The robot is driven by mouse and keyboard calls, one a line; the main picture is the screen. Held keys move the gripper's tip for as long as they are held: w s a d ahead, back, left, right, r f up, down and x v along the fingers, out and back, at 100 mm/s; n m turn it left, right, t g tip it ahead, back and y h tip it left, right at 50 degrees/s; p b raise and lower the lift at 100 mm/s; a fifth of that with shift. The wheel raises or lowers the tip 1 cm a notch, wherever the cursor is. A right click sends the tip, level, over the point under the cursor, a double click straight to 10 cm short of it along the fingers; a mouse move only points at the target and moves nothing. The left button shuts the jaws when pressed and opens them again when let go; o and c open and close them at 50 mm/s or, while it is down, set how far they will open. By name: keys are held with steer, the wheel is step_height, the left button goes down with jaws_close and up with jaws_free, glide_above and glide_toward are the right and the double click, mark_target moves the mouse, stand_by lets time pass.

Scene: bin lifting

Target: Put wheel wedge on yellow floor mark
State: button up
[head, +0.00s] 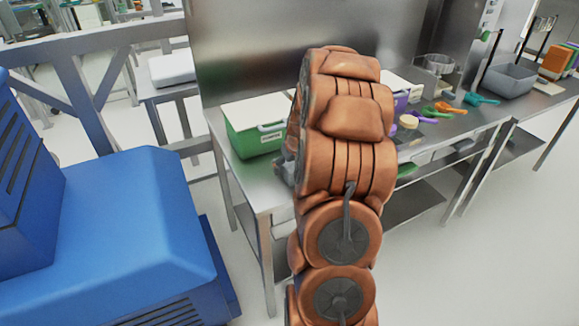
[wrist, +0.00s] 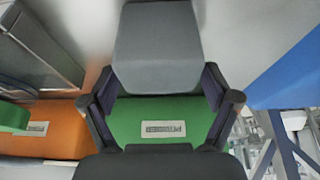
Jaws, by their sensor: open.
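I cannot make out a wheel wedge or a yellow floor mark in either view. My gripper (wrist: 160,105) is open in the wrist view, with its dark fingers spread left and right of a labelled green surface (wrist: 160,108). I cannot tell whether they touch it. A grey block-like shape (wrist: 157,48) stands above the green surface in that picture. In the head view a green bin (head: 245,143) with a white lid stands at the near left end of the metal table. My gripper is mostly hidden behind my arm, close to the bin's right side.
The metal table (head: 228,172) runs to the back right, bearing coloured scoops (head: 480,98) and a grey tub (head: 510,80). A large blue machine (head: 110,230) fills the left. In the wrist view a labelled orange surface (wrist: 60,140) lies at left. Floor is clear at lower right.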

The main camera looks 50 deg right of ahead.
steer(key=shift+w+f, duration=0.15)
steer(key=shift+f, duration=0.25)
jaws_close()
stand_by(0.5)
